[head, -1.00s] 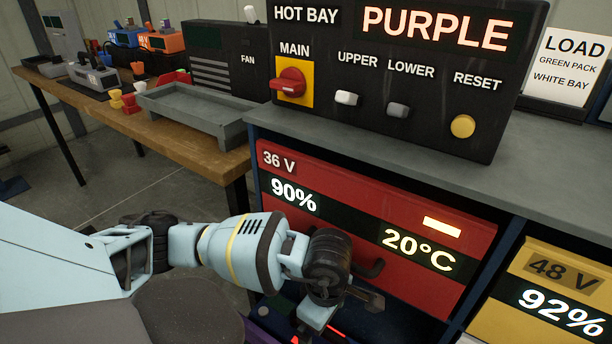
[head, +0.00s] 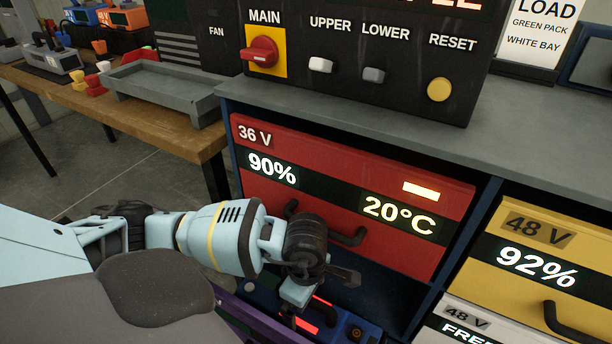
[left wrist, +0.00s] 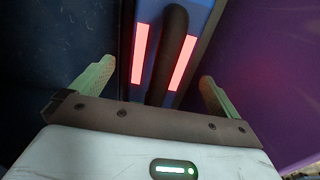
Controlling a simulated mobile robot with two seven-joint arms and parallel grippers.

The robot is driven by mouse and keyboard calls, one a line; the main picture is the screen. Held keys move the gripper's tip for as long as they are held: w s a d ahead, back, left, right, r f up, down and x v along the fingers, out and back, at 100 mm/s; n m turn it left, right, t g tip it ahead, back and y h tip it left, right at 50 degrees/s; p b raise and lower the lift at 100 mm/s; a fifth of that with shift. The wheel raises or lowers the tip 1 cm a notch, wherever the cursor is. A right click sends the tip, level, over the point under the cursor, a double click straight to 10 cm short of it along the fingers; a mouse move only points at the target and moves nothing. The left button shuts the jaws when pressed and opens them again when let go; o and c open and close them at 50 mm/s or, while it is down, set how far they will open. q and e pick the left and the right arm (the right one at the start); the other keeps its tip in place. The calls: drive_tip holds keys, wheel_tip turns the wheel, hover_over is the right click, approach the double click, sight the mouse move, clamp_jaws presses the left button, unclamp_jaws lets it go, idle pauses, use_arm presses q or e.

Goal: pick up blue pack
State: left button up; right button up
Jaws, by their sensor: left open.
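The blue pack (head: 343,322) lies low in the bay under the red drawer, with red lit strips on it. My wrist and gripper partly cover it in the head view. In the left wrist view the blue pack (left wrist: 196,20) shows two red strips and a dark handle (left wrist: 174,48) between them. My left gripper (left wrist: 155,82) is open, its two green-padded fingers on either side of the handle and strips. I cannot tell whether the fingers touch anything. In the head view the gripper (head: 297,300) points down near the pack. My right gripper is not in view.
A red 36 V drawer (head: 310,190) with a dark handle is close above my wrist. A purple panel (head: 236,314) stands beside the pack. Yellow (head: 560,235) and white (head: 455,332) 48 V drawers are at right. The control box (head: 350,75) sits on the counter above.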

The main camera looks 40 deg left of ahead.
use_arm(q)
wheel_tip(320, 180, down, 4)
drive_tip(key=shift+f+b, duration=0.2)
drive_tip(key=shift+b, duration=0.1)
drive_tip(key=c, duration=1.8)
drive_tip(key=shift+w+r, duration=0.2)
drive_tip(key=shift+c, duration=1)
drive_tip(key=shift+r, duration=0.1)
wheel_tip(320, 180, up, 5)
drive_tip(key=p, duration=0.4)
wheel_tip(320, 180, up, 2)
drive_tip(key=shift+p, duration=0.75)
drive_tip(key=shift+d, duration=0.35)
drive_tip(key=w+d, duration=0.1)
drive_tip(key=d, duration=0.4)
drive_tip(key=w+d+b, duration=0.1)
drive_tip(key=d, duration=0.4)
drive_tip(key=w+d, duration=0.1)
drive_tip(key=d, duration=0.4)
drive_tip(key=shift+w+b, duration=0.3)
drive_tip(key=shift+w+d, duration=0.25)
drive_tip(key=shift+d, duration=0.75)
